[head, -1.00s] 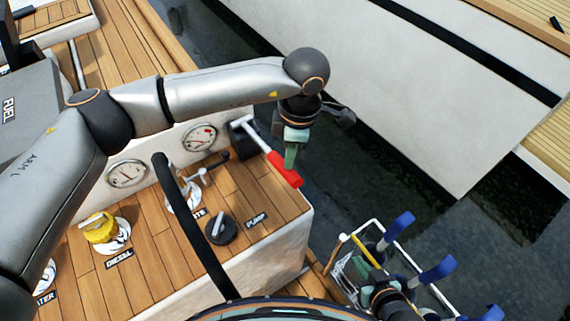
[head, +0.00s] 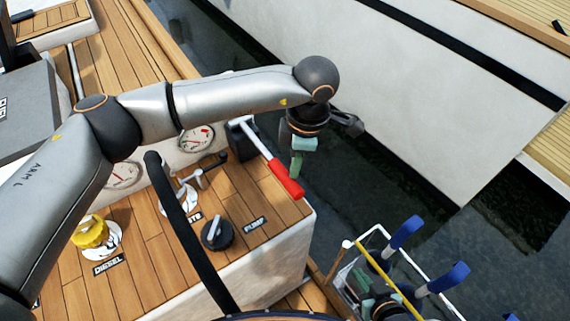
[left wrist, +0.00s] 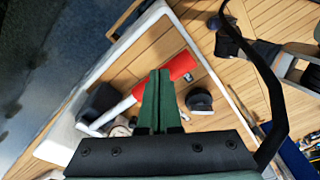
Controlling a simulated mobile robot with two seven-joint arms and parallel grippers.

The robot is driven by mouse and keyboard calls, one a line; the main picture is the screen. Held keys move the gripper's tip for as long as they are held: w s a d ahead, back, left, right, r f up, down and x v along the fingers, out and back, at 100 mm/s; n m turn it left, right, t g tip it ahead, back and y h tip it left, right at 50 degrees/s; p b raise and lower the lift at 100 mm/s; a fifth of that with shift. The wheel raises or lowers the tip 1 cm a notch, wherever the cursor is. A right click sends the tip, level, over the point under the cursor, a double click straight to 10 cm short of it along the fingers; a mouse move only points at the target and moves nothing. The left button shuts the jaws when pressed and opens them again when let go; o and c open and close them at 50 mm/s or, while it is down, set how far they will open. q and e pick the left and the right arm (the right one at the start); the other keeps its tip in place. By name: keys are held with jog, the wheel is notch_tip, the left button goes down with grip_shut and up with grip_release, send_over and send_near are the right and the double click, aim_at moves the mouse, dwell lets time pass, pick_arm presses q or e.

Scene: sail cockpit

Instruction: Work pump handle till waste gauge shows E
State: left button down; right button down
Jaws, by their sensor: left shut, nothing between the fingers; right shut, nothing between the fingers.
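The pump handle is a white lever with a red grip (head: 287,180), slanting down to the right from a dark mount on the cockpit box. The red grip also shows in the left wrist view (left wrist: 181,66), partly behind my fingers. My left gripper (head: 296,172) is shut and empty, its green fingertips at the grip; I cannot tell whether they touch. Its closed fingers show in the left wrist view (left wrist: 158,98). A round gauge (head: 196,139) is on the white panel; its needle is too small to read. My right gripper (head: 384,306) is shut at the bottom edge, partly cut off.
A yellow cap (head: 90,232) is by the DIESEL label. A black curved rail (head: 185,220) crosses the box. A white rack with blue-handled items (head: 405,233) stands at lower right. Dark water lies beyond.

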pick_arm(q)
jog(key=shift+d+r, duration=0.25)
jog(key=shift+d, duration=0.65)
pick_arm(e)
jog(key=shift+f, duration=0.3)
pick_arm(q)
notch_tip(320, 180, up, 12)
jog(key=d, duration=0.1)
jog(key=shift+d+r+b, duration=0.15)
jog(key=shift+r+b, duration=0.05)
jog(key=shift+b, duration=0.15)
pick_arm(e)
jog(key=shift+w+a+r, duration=0.15)
jog(key=shift+w+a, duration=0.15)
jog(key=shift+a, duration=0.2)
jog(key=shift+s+d, duration=0.1)
